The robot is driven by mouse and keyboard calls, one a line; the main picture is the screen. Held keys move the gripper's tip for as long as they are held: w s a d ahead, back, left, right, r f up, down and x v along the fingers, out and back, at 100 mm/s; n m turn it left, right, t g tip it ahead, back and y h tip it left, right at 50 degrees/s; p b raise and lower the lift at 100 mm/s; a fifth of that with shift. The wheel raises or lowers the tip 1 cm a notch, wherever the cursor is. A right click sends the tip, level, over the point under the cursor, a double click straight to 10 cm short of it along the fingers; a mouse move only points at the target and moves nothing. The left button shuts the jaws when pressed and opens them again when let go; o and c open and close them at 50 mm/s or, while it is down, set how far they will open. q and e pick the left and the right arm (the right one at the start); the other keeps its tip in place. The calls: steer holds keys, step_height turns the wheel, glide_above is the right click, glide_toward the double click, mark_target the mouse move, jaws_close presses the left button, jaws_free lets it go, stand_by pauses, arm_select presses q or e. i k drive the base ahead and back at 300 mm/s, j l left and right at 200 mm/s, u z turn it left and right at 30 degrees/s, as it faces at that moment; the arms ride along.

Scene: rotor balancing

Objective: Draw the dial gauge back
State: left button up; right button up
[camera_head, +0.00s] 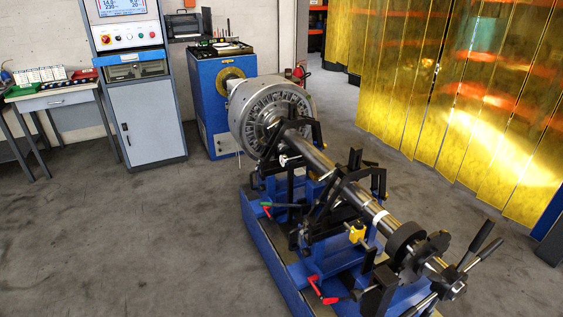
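I cannot clearly make out a dial gauge. A small yellow-bodied part (357,233) sits beside the shaft at the front bearing support, and a small whitish part (288,160) sits near the rotor end; both are too small to identify. The rotor has a grey finned disc body (268,112) and a long dark shaft (318,160) lying across black bearing supports on the blue machine bed (262,240). Neither of my grippers shows in the head view.
A spoked black hand lever (470,263) stands at the near right end of the bed. A blue drive cabinet (211,108), a grey control cabinet (150,120) and a side table (55,99) stand behind. Yellow strip curtains (400,90) hang at right. The left floor is clear.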

mark_target(284, 160)
steer(key=i+j, duration=0.15)
steer(key=j, duration=0.25)
steer(key=i+j+z, duration=0.1)
steer(key=j, duration=0.3)
steer(key=i+j, duration=0.2)
steer(key=j, duration=0.2)
steer(key=i+j+z, duration=0.1)
steer(key=j, duration=0.3)
steer(key=i+j, duration=0.15)
steer(key=j, duration=0.25)
